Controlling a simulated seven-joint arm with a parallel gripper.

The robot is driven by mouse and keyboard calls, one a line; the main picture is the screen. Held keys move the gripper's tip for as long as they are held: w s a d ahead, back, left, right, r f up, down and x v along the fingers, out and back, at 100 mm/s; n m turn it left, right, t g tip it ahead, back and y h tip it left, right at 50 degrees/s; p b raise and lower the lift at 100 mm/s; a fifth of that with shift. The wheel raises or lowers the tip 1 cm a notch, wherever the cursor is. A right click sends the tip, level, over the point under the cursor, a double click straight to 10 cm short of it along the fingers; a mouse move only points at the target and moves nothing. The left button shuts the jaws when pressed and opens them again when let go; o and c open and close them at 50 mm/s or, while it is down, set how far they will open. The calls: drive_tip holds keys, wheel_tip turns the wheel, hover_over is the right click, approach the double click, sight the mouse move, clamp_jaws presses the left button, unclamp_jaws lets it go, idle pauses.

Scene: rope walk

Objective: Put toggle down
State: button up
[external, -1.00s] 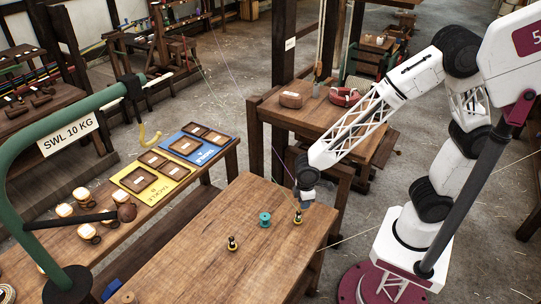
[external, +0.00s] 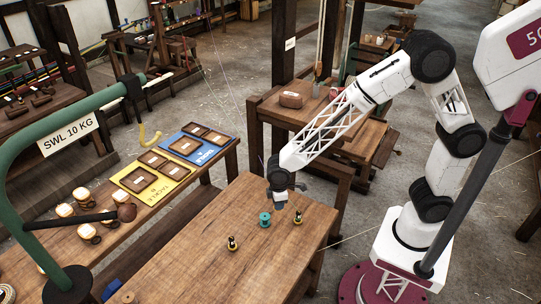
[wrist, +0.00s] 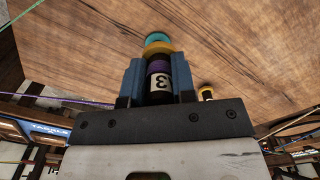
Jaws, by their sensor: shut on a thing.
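My gripper (wrist: 158,82) is shut on a toggle (wrist: 159,83) with a dark body, a purple band, a white label reading 3 and a yellow part. In the external view my gripper (external: 279,204) is over the bench, just above and to the right of a teal spool (external: 265,220); the held toggle is hard to make out there. The teal shows beyond the held toggle in the wrist view (wrist: 157,38). Two black and yellow toggles stand on the bench, one left of the spool (external: 232,243) and one right of it (external: 298,217).
The wooden bench top (external: 200,266) is mostly clear. A side bench holds a yellow tray board (external: 150,177) and a blue one (external: 197,144). A green post with a load sign (external: 68,133) stands at the left. A brown block (external: 290,99) sits on the rear table.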

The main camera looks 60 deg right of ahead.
drive_tip(key=shift+w+a+f, duration=0.1)
drive_tip(key=shift+w+a, duration=0.35)
drive_tip(key=shift+w, duration=0.35)
drive_tip(key=shift+w+a+f, duration=0.1)
drive_tip(key=shift+w+a, duration=0.4)
drive_tip(key=shift+w, duration=0.3)
drive_tip(key=shift+w+a+f, duration=0.1)
drive_tip(key=shift+w+a, duration=0.35)
drive_tip(key=shift+w, duration=0.35)
drive_tip(key=shift+f, duration=0.1)
drive_tip(key=shift+f, duration=1.65)
drive_tip(key=shift+f, duration=0.15)
drive_tip(key=o, duration=0.9)
drive_tip(key=shift+r, duration=6.15)
